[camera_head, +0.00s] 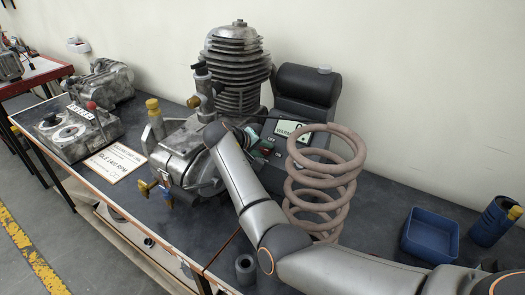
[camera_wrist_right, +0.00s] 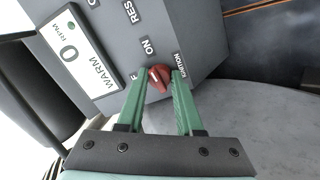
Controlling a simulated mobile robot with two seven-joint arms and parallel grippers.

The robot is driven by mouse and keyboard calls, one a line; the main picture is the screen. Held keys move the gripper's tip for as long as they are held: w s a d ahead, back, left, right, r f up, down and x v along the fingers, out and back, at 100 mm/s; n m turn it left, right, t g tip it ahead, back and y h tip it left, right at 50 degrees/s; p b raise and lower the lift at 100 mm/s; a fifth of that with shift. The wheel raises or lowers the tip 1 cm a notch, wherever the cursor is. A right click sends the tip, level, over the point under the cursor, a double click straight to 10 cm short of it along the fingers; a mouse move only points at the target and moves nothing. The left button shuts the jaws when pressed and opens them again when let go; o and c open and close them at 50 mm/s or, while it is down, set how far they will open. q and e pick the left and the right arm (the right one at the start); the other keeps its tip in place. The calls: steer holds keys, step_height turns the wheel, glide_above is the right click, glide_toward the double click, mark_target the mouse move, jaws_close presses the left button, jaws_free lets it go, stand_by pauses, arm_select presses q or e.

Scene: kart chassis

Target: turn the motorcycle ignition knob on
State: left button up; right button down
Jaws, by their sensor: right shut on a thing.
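The ignition knob (camera_wrist_right: 160,77) is a small red knob on a grey control panel (camera_wrist_right: 205,30), with the words ON and IGNITION printed near it. In the right wrist view my right gripper (camera_wrist_right: 158,84) has its two green fingers on either side of the knob, shut on it. The knob's pale mark points to the upper left, close to ON. The right gripper (camera_head: 252,137) is small there. My left gripper is not in view.
A display (camera_wrist_right: 77,47) reading 0 RPM and WARM is beside the knob. A large coil spring (camera_head: 325,185) stands close to the right of my arm. A blue bin (camera_head: 430,235) is further right on the dark workbench. A paper sign (camera_head: 115,162) lies at left.

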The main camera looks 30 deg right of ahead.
steer(key=shift+m, duration=0.6)
steer(key=c, duration=0.6)
jaws_free()
steer(key=shift+o, duration=0.2)
steer(key=v, duration=1.2)
steer(key=shift+r, duration=0.2)
steer(key=shift+s+a, duration=0.1)
steer(key=shift+s, duration=0.1)
